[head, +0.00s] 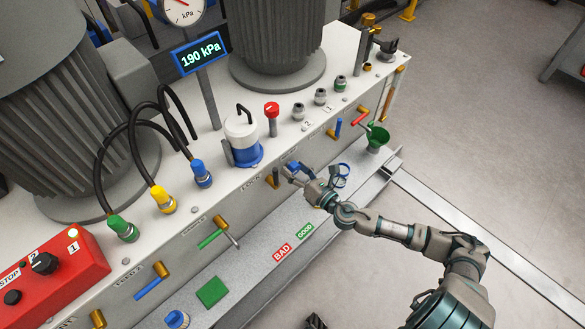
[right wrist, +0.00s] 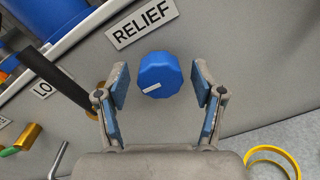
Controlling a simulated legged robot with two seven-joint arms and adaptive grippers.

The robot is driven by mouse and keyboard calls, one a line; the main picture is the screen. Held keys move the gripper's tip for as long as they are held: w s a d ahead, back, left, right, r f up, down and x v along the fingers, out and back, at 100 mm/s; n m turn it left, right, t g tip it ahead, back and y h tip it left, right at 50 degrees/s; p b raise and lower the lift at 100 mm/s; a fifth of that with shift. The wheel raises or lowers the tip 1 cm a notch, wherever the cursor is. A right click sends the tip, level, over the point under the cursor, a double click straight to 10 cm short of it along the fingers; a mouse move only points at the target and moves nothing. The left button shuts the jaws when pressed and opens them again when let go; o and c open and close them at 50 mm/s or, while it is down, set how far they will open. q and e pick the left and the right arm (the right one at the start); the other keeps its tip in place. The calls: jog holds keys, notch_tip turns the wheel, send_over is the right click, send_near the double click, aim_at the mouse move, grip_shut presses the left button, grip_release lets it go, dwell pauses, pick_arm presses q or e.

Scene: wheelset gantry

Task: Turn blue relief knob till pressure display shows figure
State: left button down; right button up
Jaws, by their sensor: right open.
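The blue relief knob (right wrist: 159,75) is a faceted cap with a short white mark, below the RELIEF label (right wrist: 142,22) in the right wrist view. My right gripper (right wrist: 160,88) is open, with its blue-padded fingers on either side of the knob and a visible gap on each side. In the head view, my right gripper (head: 298,176) is at the front panel of the bench and hides the knob. The pressure display (head: 199,53) reads 190 kPa. My left gripper is not in view.
A dark lever (right wrist: 58,82) stands close to the left finger in the right wrist view. A white and blue canister (head: 242,138) and a red knob (head: 271,110) stand on the bench top.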

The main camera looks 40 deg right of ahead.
jog(key=shift+w+d, duration=0.15)
jog(key=shift+w, duration=0.15)
jog(key=c, duration=1.1)
jog(key=shift+c, duration=0.2)
